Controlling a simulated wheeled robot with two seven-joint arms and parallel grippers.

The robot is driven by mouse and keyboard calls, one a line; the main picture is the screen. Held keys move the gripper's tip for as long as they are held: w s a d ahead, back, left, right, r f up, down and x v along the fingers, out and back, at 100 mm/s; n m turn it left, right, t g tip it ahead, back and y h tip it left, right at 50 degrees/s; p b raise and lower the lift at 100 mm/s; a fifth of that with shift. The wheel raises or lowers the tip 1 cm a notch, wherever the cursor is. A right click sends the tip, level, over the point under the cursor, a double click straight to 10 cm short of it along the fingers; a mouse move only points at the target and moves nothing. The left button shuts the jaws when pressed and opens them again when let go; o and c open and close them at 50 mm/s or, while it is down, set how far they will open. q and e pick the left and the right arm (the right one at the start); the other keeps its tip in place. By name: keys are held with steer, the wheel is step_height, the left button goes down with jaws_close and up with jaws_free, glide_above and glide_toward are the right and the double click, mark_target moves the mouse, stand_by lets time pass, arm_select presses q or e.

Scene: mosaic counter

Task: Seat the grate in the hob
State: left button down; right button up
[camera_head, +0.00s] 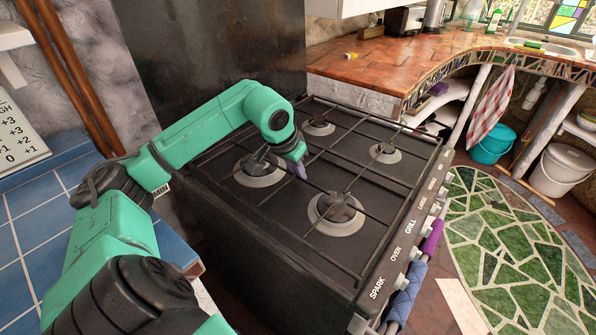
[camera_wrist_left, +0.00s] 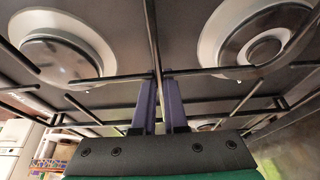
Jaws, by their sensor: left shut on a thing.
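The grate (camera_head: 372,161) is a frame of thin black bars spread over the dark hob (camera_head: 285,215). Round burners show beneath its bars. My left gripper (camera_head: 300,168) reaches over the middle of the hob from the left, its purple fingertips low among the bars. In the left wrist view the gripper (camera_wrist_left: 160,92) is shut on a bar of the grate (camera_wrist_left: 153,40), with a finger on each side. Two burners (camera_wrist_left: 55,50) fill the top of that view. I cannot tell whether the grate rests fully in the hob. My right gripper is not in view.
A dark panel (camera_head: 215,60) stands behind the hob. A terracotta worktop (camera_head: 400,62) lies beyond it. Knobs and a cloth-wrapped rail (camera_head: 405,292) run along the front edge. Blue tiles (camera_head: 35,225) lie at left. Green mosaic floor (camera_head: 510,245) is clear at right.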

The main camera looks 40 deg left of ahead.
arm_select(q)
steer(key=shift+f+b, duration=0.35)
steer(key=shift+f, duration=0.05)
steer(key=c, duration=0.9)
jaws_free()
steer(key=shift+s, duration=0.1)
steer(key=v, duration=1.4)
steer(key=shift+s+d+r+p, duration=0.1)
steer(key=shift+s+r+p, duration=0.05)
steer(key=shift+r+p, duration=0.15)
